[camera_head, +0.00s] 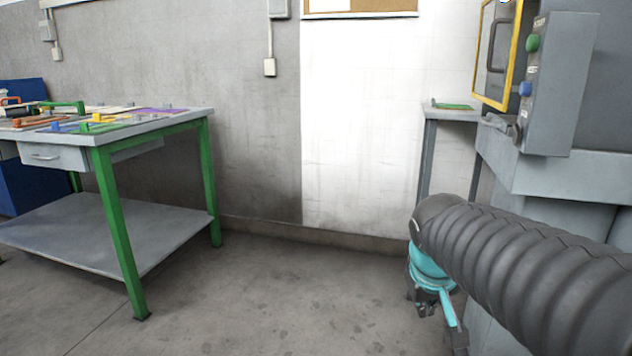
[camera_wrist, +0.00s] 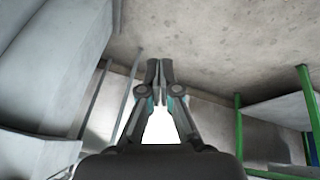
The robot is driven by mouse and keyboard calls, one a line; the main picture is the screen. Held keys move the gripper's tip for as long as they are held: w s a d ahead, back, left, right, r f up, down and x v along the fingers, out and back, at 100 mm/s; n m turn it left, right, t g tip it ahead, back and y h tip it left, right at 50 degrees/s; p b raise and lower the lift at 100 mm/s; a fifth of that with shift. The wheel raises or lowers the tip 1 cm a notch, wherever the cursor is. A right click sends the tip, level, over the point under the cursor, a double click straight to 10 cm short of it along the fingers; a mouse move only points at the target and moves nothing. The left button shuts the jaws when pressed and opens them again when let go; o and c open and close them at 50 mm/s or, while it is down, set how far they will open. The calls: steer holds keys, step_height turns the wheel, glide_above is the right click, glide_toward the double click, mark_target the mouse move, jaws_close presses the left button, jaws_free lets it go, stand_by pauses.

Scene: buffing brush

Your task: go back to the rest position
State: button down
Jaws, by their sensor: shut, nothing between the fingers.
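My gripper (camera_wrist: 159,68) shows in the wrist view with its two fingertips together, shut and with nothing between them. Bare concrete floor and wall lie beyond the fingertips. In the head view my arm, in a ribbed dark sleeve, comes in from the right. It ends at a turquoise wrist part low in front of the grey machine (camera_head: 560,175).
A green-legged workbench (camera_head: 190,122) with tools on top stands at the left. A small grey table (camera_head: 452,114) stands against the back wall beside the machine. The yellow-framed door (camera_head: 514,60) is on the machine. The floor (camera_head: 270,290) between bench and machine is clear.

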steer(key=s+a+m+t+y+p, duration=0.1)
steer(key=s+a+p, duration=0.2)
steer(key=s, duration=1.1)
steer(key=shift+s+f+y, duration=0.15)
steer(key=shift+s+y, duration=0.05)
steer(key=shift+y, duration=0.2)
